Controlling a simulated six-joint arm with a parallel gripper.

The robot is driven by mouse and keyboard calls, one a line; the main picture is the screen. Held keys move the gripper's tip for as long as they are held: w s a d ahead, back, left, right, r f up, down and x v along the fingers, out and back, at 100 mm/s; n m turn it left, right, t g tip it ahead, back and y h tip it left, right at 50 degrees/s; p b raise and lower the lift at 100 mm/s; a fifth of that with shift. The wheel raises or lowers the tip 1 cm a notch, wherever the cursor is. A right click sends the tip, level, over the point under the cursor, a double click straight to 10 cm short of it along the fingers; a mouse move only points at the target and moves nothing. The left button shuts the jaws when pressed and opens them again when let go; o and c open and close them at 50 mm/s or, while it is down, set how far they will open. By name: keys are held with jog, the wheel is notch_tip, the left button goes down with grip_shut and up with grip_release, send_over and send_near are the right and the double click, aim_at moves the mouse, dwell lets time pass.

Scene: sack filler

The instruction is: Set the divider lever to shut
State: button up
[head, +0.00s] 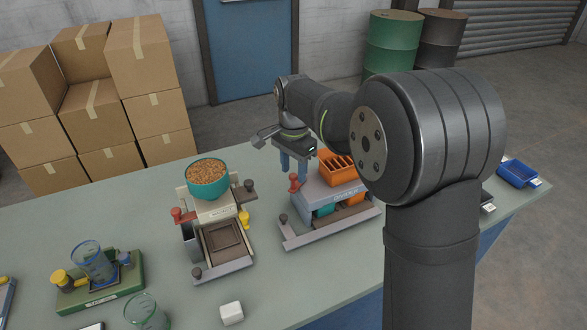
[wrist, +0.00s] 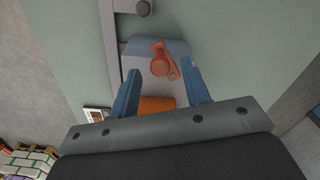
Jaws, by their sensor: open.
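The divider (head: 333,190) is a grey-blue and white unit with an orange slotted box on top, right of centre in the head view. A red lever with a round knob (head: 294,183) stands at its left end. In the wrist view the red lever (wrist: 161,66) lies ahead of and between the blue fingers, its arm angled across the grey-blue top. My gripper (head: 292,168) hangs above the divider's left end, fingers pointing down. It also shows in the wrist view (wrist: 160,80), open and empty. I cannot tell its exact height above the lever.
A machine with a teal bowl of grain (head: 208,186) and its own red knob (head: 178,214) stands to the left. A green scale with a beaker (head: 92,262) is at the front left. A white block (head: 231,313) lies in front. My arm hides the bench's right part.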

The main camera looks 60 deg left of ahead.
jog(key=shift+f, duration=0.2)
jog(key=shift+c, duration=0.2)
grip_shut()
jog(key=shift+d+n, duration=0.1)
jog(key=shift+n, duration=0.2)
jog(key=n, duration=0.2)
jog(key=w+d+n, duration=0.1)
jog(key=n, duration=0.2)
jog(key=shift+w+d+n, duration=0.15)
jog(key=shift+w+n, duration=0.15)
jog(key=shift+w, duration=0.1)
jog(key=n, duration=0.1)
jog(key=w+n, duration=0.1)
jog(key=n, duration=0.1)
jog(key=w+n, duration=0.1)
jog(key=n, duration=0.1)
jog(key=shift+d, duration=0.2)
